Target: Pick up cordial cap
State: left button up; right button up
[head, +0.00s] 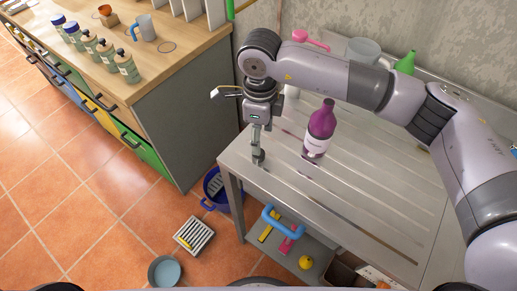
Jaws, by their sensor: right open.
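A purple bottle (321,125) with a pale label stands on the metal drainboard table (350,200). Its narrow top is purple too, and I cannot tell whether that is a cap or the bare neck. I cannot make out a separate cordial cap; a small one at the fingertips could be hidden. My right gripper (258,155) points down over the table's left edge area, left of the bottle and apart from it. It is open, with its fingertips close to the metal top. My left gripper is not in view.
Behind my right arm are a pink scoop (311,40), a clear container (362,50) and a green funnel-like thing (406,63). A wooden bench (185,35) with several bottles stands at left. The table's front is clear.

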jog(key=shift+f, duration=0.75)
notch_tip(320, 180, down, 5)
jog(key=p, duration=0.3)
jog(key=shift+a, duration=0.15)
jog(key=shift+f, duration=0.2)
jog(key=shift+c, duration=0.2)
jog(key=c, duration=0.7)
